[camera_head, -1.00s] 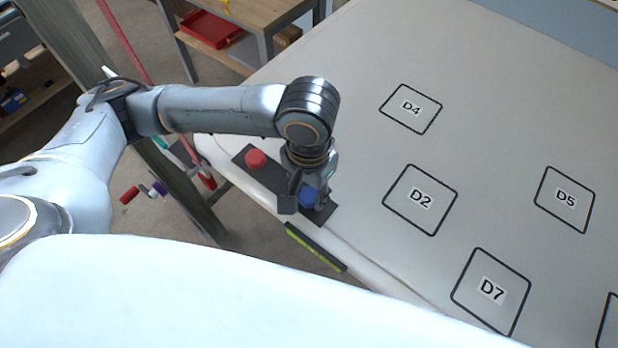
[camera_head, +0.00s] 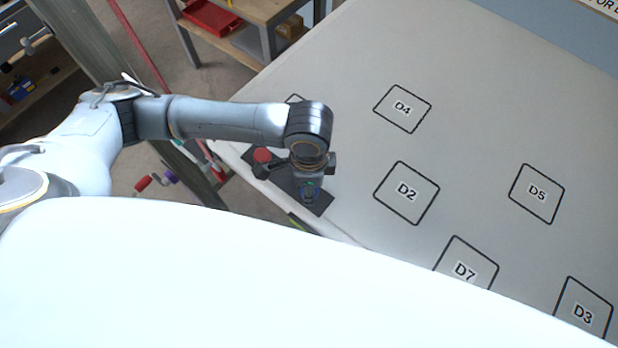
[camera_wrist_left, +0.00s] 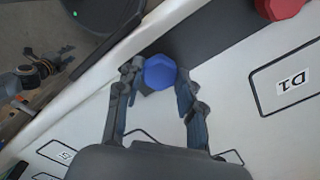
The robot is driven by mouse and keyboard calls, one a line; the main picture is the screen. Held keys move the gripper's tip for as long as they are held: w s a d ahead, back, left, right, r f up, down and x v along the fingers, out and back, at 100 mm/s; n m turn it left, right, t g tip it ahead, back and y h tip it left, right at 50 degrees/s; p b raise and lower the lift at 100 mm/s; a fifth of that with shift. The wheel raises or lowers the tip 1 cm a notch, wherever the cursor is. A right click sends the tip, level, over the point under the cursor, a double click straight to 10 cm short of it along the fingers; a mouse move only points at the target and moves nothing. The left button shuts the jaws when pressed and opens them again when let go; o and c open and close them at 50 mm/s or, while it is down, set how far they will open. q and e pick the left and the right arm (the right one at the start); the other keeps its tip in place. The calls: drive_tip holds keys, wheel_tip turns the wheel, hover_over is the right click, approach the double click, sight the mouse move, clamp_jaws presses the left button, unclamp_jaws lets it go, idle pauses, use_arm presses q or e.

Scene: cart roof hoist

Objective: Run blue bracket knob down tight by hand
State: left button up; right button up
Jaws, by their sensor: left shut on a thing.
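The blue knob (camera_wrist_left: 160,72) sits on a dark bracket plate (camera_wrist_left: 215,28) at the edge of the white surface. My left gripper (camera_wrist_left: 158,82) is shut around the blue knob, one finger on each side of it in the left wrist view. In the head view my left gripper (camera_head: 310,182) points down over the plate and mostly hides the knob. A red knob (camera_head: 262,155) stands farther along the same plate; it also shows in the left wrist view (camera_wrist_left: 280,9).
The white surface (camera_head: 470,130) is clear, with outlined squares marked D2 (camera_head: 406,190), D4 and others. A workbench with a red tray (camera_head: 212,18) stands behind.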

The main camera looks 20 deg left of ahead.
use_arm(q)
drive_tip(key=shift+r+m+p, duration=0.15)
drive_tip(key=shift+m+p, duration=0.15)
drive_tip(key=shift+m, duration=0.6)
drive_tip(key=m, duration=0.2)
drive_tip(key=shift+w+m, duration=0.1)
drive_tip(key=shift+m, duration=0.3)
drive_tip(key=m, duration=0.3)
drive_tip(key=shift+d+m, duration=0.1)
drive_tip(key=shift+m, duration=0.2)
drive_tip(key=m, duration=0.4)
drive_tip(key=shift+m, duration=0.3)
drive_tip(key=m, duration=0.6)
drive_tip(key=shift+w, duration=0.1)
drive_tip(key=m, duration=0.6)
drive_tip(key=shift+m, duration=0.4)
